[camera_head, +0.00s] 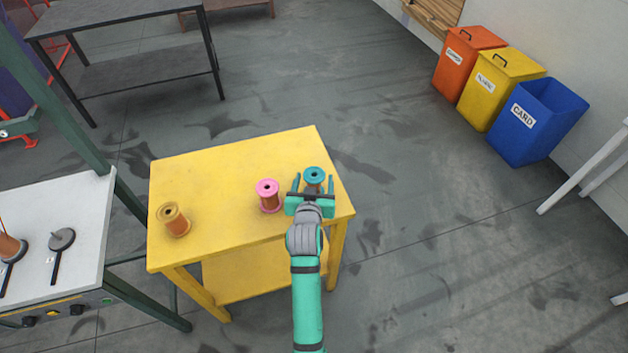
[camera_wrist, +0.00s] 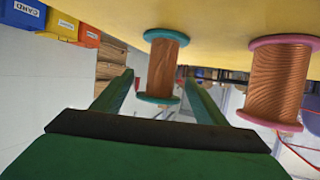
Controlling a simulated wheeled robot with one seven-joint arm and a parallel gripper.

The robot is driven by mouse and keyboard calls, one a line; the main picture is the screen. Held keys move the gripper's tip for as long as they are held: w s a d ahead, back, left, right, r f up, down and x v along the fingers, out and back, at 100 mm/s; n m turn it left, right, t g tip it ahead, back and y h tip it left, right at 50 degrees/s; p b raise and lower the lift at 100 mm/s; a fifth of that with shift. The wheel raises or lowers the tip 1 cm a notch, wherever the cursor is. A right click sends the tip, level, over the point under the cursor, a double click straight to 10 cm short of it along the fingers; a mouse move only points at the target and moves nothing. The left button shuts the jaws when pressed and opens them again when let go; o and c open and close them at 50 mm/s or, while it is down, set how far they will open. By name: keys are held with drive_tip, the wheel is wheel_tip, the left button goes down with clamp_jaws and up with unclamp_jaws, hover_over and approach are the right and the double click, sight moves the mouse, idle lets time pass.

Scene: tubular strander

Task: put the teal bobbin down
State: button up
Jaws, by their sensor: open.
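The teal bobbin (camera_head: 315,175), wound with copper wire, stands on the yellow table (camera_head: 220,165) near its right end. In the wrist view the teal bobbin (camera_wrist: 163,65) shows between and just beyond my fingertips, with its flange against the yellow tabletop, and the picture is upside down. My gripper (camera_head: 312,185) is open, its two fingers on either side of the bobbin's near side. It also shows in the wrist view (camera_wrist: 160,85). The gripper hides the lower part of the bobbin in the head view.
A pink bobbin (camera_head: 268,195) stands close to the left of my gripper. A yellow-tan bobbin (camera_head: 174,220) stands at the table's left end. A white-topped machine bench (camera_head: 75,225) is further left. Orange, yellow and blue bins (camera_head: 538,120) stand at the right. The table's middle back is clear.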

drive_tip(key=d+v, duration=0.1)
drive_tip(key=v, duration=1)
drive_tip(key=s+f+n+y, duration=0.1)
drive_tip(key=s+f, duration=0.3)
drive_tip(key=s, duration=0.5)
drive_tip(key=s+f, duration=0.4)
drive_tip(key=s, duration=0.6)
drive_tip(key=s+r, duration=0.2)
drive_tip(key=s, duration=0.7)
drive_tip(key=s+r+t, duration=0.1)
drive_tip(key=s, duration=0.8)
drive_tip(key=shift+r+t, duration=0.3)
drive_tip(key=shift+r, duration=0.1)
drive_tip(key=shift+d, duration=0.15)
